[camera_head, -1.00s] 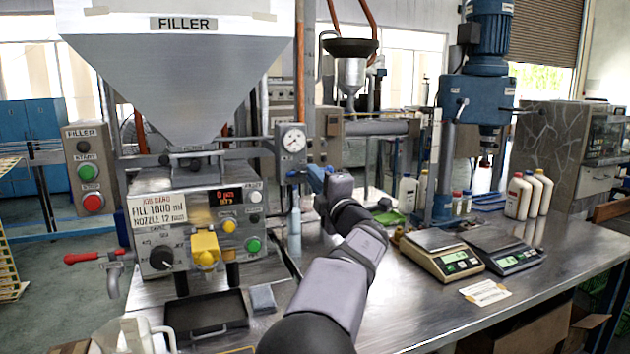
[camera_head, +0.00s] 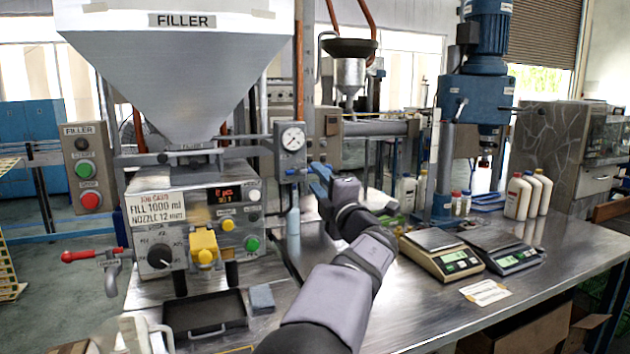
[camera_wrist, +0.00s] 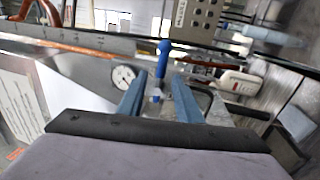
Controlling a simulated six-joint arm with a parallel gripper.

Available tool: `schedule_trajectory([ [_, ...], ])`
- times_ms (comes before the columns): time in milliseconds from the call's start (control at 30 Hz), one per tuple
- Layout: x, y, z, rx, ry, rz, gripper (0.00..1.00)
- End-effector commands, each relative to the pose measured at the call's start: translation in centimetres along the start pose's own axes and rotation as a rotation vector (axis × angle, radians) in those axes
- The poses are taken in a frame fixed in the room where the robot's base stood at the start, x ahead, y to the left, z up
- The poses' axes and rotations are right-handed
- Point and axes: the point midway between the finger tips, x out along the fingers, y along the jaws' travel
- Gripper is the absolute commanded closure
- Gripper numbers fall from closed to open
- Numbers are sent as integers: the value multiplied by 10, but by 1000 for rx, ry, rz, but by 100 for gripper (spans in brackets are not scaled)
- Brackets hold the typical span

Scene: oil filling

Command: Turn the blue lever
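The blue lever (camera_wrist: 163,58) shows in the wrist view as a blue handle on a small fitting beside the round gauge (camera_wrist: 123,77). My gripper (camera_wrist: 159,80) has its two blue fingers apart, one on either side of the lever in the picture. A gap shows between each finger and the lever. I cannot tell how deep the lever sits between them. In the head view my gripper (camera_head: 318,174) is just right of the valve block under the gauge (camera_head: 293,138). The lever is hard to make out there.
A pale bottle (camera_head: 293,235) stands below the gauge. Two scales (camera_head: 440,255) and several bottles occupy the bench to the right.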

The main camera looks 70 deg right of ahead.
Motion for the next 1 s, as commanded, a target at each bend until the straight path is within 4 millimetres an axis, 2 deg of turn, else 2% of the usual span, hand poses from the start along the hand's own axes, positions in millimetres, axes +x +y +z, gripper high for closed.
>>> schedule_trajectory([
  [100, -19, -1, 1, -2, -2, 1, 68],
  [333, -41, 0, 0, -2, -1, 0, 68],
  [933, -44, 0, 0, 13, 0, 0, 68],
  [1000, -44, -3, 5, 41, -21, -10, 68],
])
